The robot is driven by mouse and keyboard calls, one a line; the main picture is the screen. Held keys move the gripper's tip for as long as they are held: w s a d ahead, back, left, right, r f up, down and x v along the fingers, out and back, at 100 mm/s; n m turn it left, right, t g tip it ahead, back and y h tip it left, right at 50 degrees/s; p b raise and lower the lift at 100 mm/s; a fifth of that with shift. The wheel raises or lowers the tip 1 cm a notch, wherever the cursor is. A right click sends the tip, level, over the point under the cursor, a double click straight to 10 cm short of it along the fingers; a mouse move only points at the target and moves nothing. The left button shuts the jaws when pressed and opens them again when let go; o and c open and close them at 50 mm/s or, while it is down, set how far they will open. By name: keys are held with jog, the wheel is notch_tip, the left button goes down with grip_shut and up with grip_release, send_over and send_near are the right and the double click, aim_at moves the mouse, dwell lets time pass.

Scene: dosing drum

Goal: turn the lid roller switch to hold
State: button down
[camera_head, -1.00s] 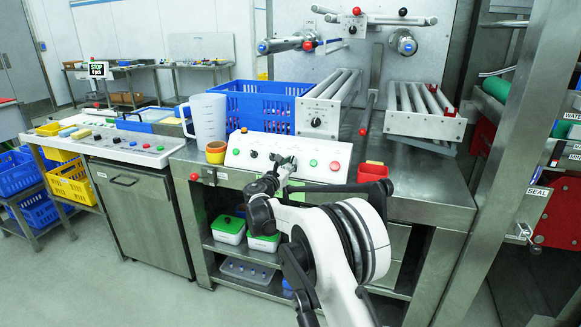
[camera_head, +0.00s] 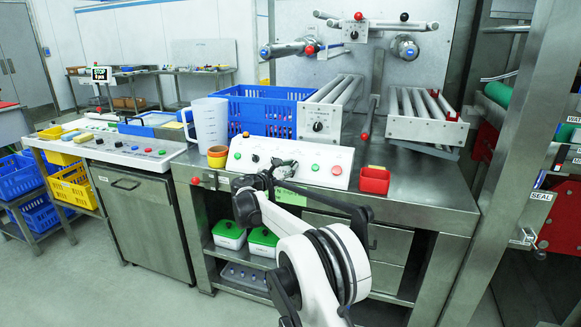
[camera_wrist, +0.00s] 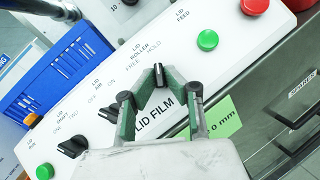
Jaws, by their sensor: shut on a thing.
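The lid roller switch (camera_wrist: 158,72) is a small black knob below the "LID ROLLER FREE HOLD" label on the white control panel (camera_head: 240,156). My gripper (camera_wrist: 159,80) has its green-padded fingertips closed around this knob, one on each side. The knob's ridge points roughly up in the wrist view; I cannot tell exactly which mark it lines up with. In the head view my gripper (camera_head: 287,166) is at the middle of the panel and hides the knob. The lid air switch (camera_wrist: 108,110), also black, is just left of the left finger.
The lid shaft switch (camera_wrist: 72,146) and a green button (camera_wrist: 45,171) lie farther left. A green lid feed button (camera_wrist: 207,40) and a red button (camera_wrist: 254,5) lie right. A red bin (camera_head: 374,181), an orange cup (camera_head: 217,156) and a blue crate (camera_head: 265,112) stand near the panel.

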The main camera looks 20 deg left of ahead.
jog(key=c, duration=1.8)
grip_release()
jog(key=shift+w+f, duration=0.15)
jog(key=v, duration=1.2)
